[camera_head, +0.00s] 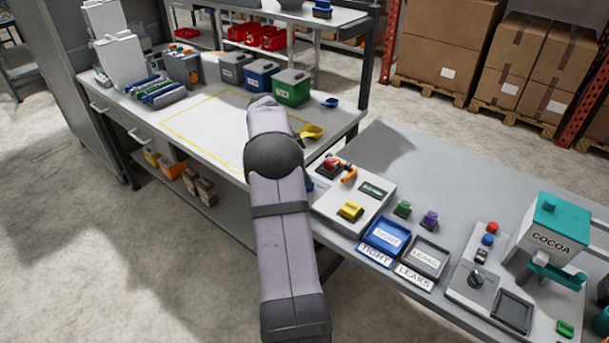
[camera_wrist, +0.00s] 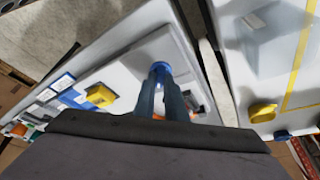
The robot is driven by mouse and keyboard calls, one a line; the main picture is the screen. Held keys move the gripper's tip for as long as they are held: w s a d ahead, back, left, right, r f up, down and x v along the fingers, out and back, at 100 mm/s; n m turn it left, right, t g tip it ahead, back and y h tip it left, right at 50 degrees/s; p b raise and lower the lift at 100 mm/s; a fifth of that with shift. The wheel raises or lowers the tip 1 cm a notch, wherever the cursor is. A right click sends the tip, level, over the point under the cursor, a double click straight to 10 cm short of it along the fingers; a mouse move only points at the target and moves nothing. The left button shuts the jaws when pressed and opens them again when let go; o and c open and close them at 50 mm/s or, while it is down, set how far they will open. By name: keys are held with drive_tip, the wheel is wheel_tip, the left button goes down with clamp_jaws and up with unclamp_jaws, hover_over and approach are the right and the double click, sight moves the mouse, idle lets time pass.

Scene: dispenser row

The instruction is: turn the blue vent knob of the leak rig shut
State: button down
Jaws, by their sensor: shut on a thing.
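The blue vent knob (camera_wrist: 160,67) shows in the wrist view at the tips of my gripper (camera_wrist: 161,80). The two dark fingers are shut on it, one on each side, and hide its lower part. The knob stands on a grey plate of the white leak rig (camera_wrist: 128,72). In the head view the leak rig (camera_head: 378,193) stands at the left end of the right-hand table, with a yellow block (camera_head: 350,210) on it. There my arm covers the gripper, and only a bit of blue (camera_head: 309,184) shows beside it. The knob's turn angle cannot be told.
A red knob (camera_head: 331,162) and an orange handle (camera_head: 348,174) stand at the rig's back. A blue TIGHT tray (camera_head: 368,242) and a grey LEAKS tray (camera_head: 443,261) lie to its right. A cocoa dispenser (camera_head: 548,232) stands farther right. A gap separates the two tables.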

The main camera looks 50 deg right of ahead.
drive_tip(key=shift+m, duration=0.6)
drive_tip(key=shift+y+p, duration=0.3)
drive_tip(key=c, duration=1.8)
unclamp_jaws()
drive_tip(key=shift+g, duration=0.3)
drive_tip(key=shift+w+r, duration=0.1)
drive_tip(key=b+v, duration=0.1)
drive_tip(key=v, duration=0.6)
drive_tip(key=shift+a, duration=0.1)
